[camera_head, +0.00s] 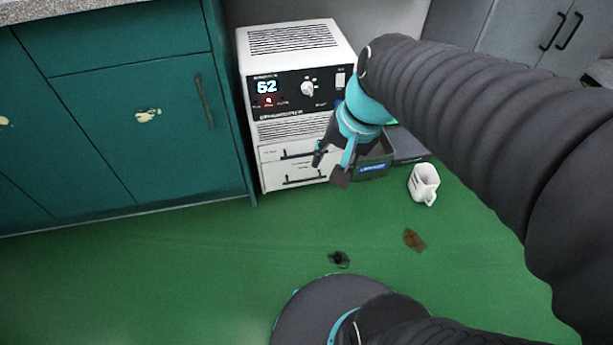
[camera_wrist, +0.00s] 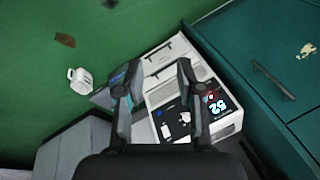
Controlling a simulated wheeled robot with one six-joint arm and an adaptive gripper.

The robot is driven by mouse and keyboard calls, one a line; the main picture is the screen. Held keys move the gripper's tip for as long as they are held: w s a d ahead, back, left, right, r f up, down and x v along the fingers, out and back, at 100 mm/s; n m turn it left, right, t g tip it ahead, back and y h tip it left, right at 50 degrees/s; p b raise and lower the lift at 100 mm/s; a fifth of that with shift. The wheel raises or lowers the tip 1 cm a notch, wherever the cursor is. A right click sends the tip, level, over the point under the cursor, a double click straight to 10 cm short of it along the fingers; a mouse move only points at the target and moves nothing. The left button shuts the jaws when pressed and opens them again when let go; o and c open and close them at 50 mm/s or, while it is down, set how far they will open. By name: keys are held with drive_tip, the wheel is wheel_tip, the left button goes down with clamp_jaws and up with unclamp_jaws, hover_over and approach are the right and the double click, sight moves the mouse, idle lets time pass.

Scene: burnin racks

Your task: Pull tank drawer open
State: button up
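My gripper (camera_head: 329,168) is open and empty, in front of the unit's lower right side, partly covering the drawer fronts' right end. In the wrist view my gripper (camera_wrist: 158,72) has its fingers spread over the unit (camera_wrist: 228,128), with the handles beyond the fingertips.
The teal cabinet (camera_head: 130,110) borders the unit on the left. A dark bin (camera_head: 372,168) with a blue label sits to its right. A white mug (camera_head: 423,183), a brown leaf-like scrap (camera_head: 413,240) and a dark scrap (camera_head: 339,259) lie on the green floor.

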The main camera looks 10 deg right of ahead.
drive_tip(key=w+f+m+g+y+b, duration=0.1)
drive_tip(key=w+f+m+y+b, duration=0.6)
drive_tip(key=w+f+m, duration=1.3)
drive_tip(key=w+d+f+m+t+y, duration=0.25)
drive_tip(key=f+m, duration=0.25)
drive_tip(key=f, duration=0.3)
drive_tip(key=w+d+f+m+t+y, duration=0.2)
drive_tip(key=w+d+f+m, duration=0.15)
drive_tip(key=f+m, duration=0.35)
drive_tip(key=m+t+h+b, duration=0.2)
drive_tip(key=m+t, duration=0.3)
drive_tip(key=m, duration=0.4)
approach(306, 180)
drive_tip(key=x, duration=1)
drive_tip(key=shift+w+f, duration=0.2)
clamp_jaws()
